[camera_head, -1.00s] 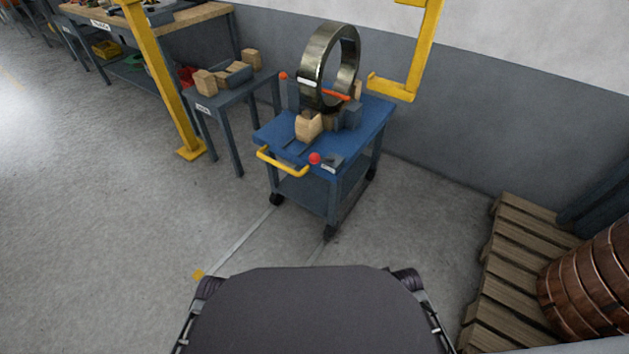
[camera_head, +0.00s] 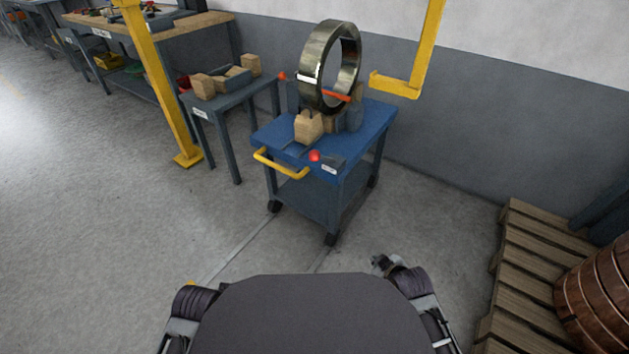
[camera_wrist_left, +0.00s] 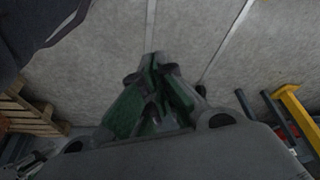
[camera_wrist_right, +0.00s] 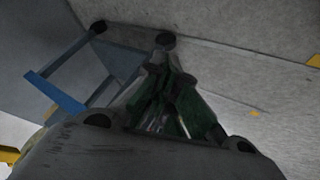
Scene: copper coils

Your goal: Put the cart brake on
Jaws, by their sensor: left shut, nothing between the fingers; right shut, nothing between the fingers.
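The cart (camera_head: 375,125) has a blue top, a yellow handle (camera_head: 280,165) on its near side and dark caster wheels. A red knob (camera_head: 314,156) sits at the near corner of the top, beside a dark grey part and a small white label (camera_head: 329,169). Which way any brake lever is set cannot be told. My right gripper (camera_head: 379,263) shows just past my body, short of the cart, touching nothing. In the right wrist view its fingers (camera_wrist_right: 162,62) are shut and empty, with the cart's blue edge (camera_wrist_right: 58,94) at left. My left gripper (camera_wrist_left: 155,62) is shut and empty above the floor.
A large metal ring (camera_head: 312,65) stands on the cart among wooden blocks (camera_head: 308,127). A grey side table (camera_head: 215,105) and yellow post (camera_head: 160,90) stand left. A pallet (camera_head: 525,265) with a copper coil (camera_head: 600,295) lies right. Floor before the cart is clear.

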